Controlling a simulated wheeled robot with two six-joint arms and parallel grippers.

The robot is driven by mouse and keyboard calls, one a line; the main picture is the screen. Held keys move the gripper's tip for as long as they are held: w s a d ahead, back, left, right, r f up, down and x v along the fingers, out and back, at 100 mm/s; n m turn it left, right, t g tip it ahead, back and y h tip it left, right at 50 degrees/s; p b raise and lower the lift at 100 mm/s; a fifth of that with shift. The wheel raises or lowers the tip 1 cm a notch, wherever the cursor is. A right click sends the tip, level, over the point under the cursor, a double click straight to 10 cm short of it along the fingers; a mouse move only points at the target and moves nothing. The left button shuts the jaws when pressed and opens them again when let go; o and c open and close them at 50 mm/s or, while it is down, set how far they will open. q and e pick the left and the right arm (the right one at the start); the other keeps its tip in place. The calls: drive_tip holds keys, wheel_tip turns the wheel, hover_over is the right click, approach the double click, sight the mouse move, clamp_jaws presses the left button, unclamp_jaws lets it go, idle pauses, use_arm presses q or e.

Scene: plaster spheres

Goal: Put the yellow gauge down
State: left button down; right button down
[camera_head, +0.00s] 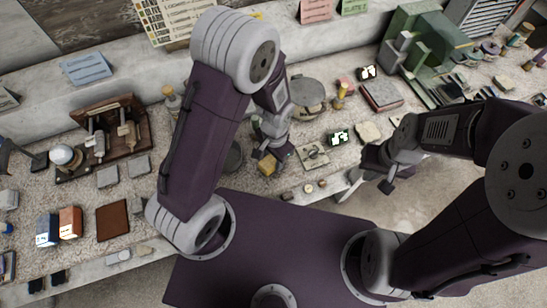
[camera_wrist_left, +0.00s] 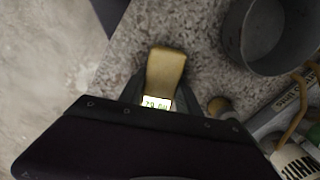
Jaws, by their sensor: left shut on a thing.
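The yellow gauge (camera_head: 266,166) is between the fingers of my left gripper (camera_head: 272,157), near the front edge of the stone bench. In the left wrist view the gauge (camera_wrist_left: 166,72) is a rounded yellow block with a small lit display at its lower end. The left gripper (camera_wrist_left: 155,98) is shut on it. The gauge shows against the speckled bench top; I cannot tell whether it touches it. My right gripper (camera_head: 382,178) is off to the right near the bench's front edge, away from the gauge; its finger opening is unclear.
A grey cylindrical pot (camera_wrist_left: 268,38) stands to the right of the gauge in the wrist view, with a small round brown piece (camera_wrist_left: 219,106) nearby. A brown leather pad (camera_head: 112,220) lies at left. The bench (camera_head: 217,172) is crowded.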

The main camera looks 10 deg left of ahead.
use_arm(q)
drive_tip(key=c, duration=0.9)
unclamp_jaws()
drive_tip(key=shift+o, duration=0.2)
drive_tip(key=shift+w+r, duration=0.1)
drive_tip(key=shift+r, duration=0.25)
wheel_tip(320, 180, up, 12)
drive_tip(key=f+p, duration=0.1)
drive_tip(key=s+a+n+t, duration=0.1)
drive_tip(key=s+a+n, duration=0.2)
drive_tip(key=a+n, duration=0.4)
drive_tip(key=shift+s+a+r+t, duration=0.3)
drive_tip(key=shift+s+a+r, duration=0.05)
drive_tip(key=shift+a, duration=0.45)
drive_tip(key=shift+s, duration=0.1)
